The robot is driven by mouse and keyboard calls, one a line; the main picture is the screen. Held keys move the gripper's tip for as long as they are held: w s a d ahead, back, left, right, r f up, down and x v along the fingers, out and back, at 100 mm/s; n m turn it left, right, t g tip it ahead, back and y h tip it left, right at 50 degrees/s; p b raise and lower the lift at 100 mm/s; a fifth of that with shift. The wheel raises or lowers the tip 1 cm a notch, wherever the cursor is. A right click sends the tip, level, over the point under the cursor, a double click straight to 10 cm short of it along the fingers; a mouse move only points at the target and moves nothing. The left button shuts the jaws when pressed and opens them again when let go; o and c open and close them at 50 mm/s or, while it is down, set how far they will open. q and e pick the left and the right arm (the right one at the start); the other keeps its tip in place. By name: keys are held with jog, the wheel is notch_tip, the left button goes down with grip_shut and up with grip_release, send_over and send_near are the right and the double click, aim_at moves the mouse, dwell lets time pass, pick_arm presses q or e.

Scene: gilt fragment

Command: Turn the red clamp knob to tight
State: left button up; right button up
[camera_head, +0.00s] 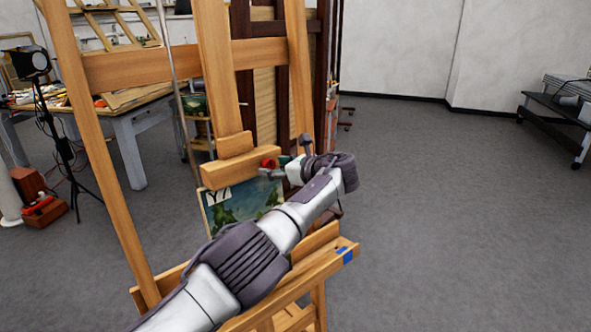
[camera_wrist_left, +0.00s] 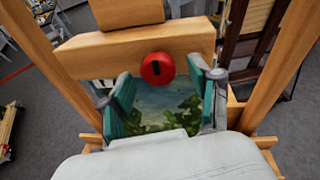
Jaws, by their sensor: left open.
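The red clamp knob (camera_head: 269,163) is on the front of the easel's wooden clamp block (camera_head: 240,168). In the left wrist view the knob (camera_wrist_left: 157,69) is round with a dark slot that stands nearly upright, on a wooden crossbar (camera_wrist_left: 110,56). My left gripper (camera_head: 279,168) is close to the knob in the head view. In the left wrist view its teal-padded fingers (camera_wrist_left: 164,98) are spread apart and empty, with the knob ahead of the gap between them. My right gripper is not in view.
A painting (camera_head: 240,204) stands on the easel below the clamp block, behind my fingers. The easel's lower ledge (camera_head: 290,286) has a blue mark. A cluttered worktable (camera_head: 120,112) and a lamp stand (camera_head: 57,130) are at left. Open floor (camera_head: 450,200) lies right.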

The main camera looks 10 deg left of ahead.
pick_arm(q)
jog(key=v, duration=1.1)
jog(key=shift+d+f, duration=0.1)
